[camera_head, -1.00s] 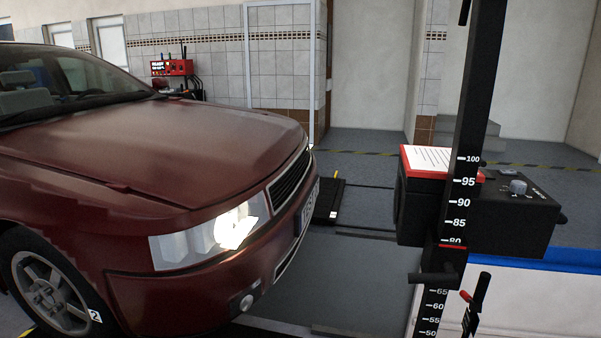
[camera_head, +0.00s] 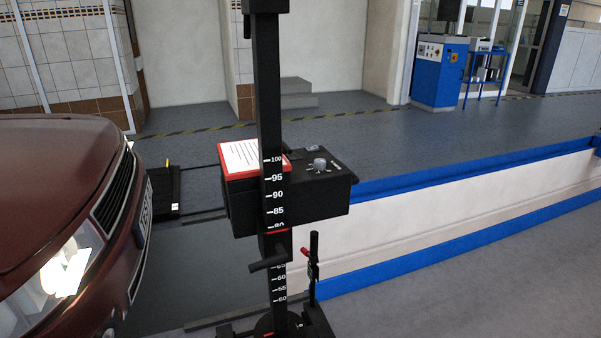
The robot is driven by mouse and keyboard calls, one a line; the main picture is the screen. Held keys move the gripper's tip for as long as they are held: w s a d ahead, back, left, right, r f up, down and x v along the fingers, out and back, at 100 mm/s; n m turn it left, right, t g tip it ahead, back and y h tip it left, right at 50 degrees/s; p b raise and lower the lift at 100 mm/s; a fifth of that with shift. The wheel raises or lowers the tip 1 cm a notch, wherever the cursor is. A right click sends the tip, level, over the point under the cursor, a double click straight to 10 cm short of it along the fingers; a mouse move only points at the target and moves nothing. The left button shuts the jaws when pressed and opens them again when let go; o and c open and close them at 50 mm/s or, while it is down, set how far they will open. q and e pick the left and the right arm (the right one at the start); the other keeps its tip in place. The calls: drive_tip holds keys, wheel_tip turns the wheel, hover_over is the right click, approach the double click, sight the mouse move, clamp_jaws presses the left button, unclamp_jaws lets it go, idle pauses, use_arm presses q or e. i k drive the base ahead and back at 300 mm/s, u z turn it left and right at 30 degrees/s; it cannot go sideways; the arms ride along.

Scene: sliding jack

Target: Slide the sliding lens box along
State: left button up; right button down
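The black lens box (camera_head: 313,199) sits on a tall black upright post (camera_head: 270,110) with a white number scale. The box is level with about the 80 to 100 marks. A red-edged white sheet (camera_head: 240,157) lies on its top left, and a grey knob (camera_head: 319,165) is on its top. A short black handle (camera_head: 268,263) sticks out from the post below the box. Neither of my grippers shows in the head view.
A dark red car (camera_head: 60,190) with a lit headlight stands at the left, close to the post. A low white wall with blue edging (camera_head: 450,205) runs behind and right of the post. A blue cabinet (camera_head: 439,72) stands at the back right. Grey floor (camera_head: 500,270) is clear at the lower right.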

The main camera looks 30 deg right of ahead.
sight(311, 194)
drive_tip(key=u, duration=2.55)
drive_tip(key=k, duration=2.35)
drive_tip(key=z, duration=2.75)
drive_tip(key=k, duration=0.35)
drive_tip(key=u, duration=1.05)
drive_tip(key=i, duration=1.2)
drive_tip(key=u, duration=0.05)
